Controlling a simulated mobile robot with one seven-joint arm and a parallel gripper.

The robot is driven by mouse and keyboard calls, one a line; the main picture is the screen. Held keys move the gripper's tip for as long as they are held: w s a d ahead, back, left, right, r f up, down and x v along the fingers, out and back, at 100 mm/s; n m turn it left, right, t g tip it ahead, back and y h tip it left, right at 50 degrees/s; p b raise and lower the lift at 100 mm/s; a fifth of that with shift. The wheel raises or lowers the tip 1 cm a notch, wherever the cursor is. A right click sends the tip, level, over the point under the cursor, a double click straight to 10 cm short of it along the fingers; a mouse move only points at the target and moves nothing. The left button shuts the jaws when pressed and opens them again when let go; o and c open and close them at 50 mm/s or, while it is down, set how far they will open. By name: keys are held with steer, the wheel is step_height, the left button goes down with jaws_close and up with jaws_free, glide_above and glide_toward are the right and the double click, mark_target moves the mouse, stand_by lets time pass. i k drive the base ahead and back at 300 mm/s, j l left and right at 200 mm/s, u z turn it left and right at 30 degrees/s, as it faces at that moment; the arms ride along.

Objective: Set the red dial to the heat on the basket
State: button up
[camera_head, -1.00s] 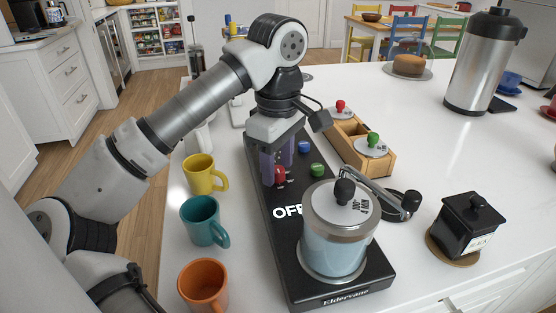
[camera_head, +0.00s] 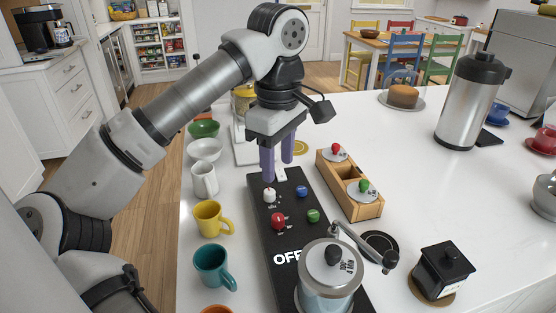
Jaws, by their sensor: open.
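The red dial (camera_head: 278,221) sits on the black appliance (camera_head: 268,240), with a white dial (camera_head: 269,195), a blue dial (camera_head: 302,191) and a green dial (camera_head: 313,215) around it. The appliance's display (camera_head: 286,257) reads OFF. A glass vessel (camera_head: 325,297) with a steel lid (camera_head: 334,262) and black knob stands on its near end. Dark print on the lid seems to read 100° and 4 MIN, but it is small. My gripper (camera_head: 278,168) is open and empty, its purple fingers pointing down over the appliance's far end, beyond the white dial and apart from the red one.
Yellow (camera_head: 209,219) and teal (camera_head: 212,266) mugs stand left of the appliance. A wooden box (camera_head: 349,190) with red- and green-knobbed lids is at its right. A crank handle (camera_head: 388,262) juts right of the vessel. A black canister (camera_head: 443,271) stands further right.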

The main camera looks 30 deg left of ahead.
mark_target(269, 196)
steer(key=k, duration=1)
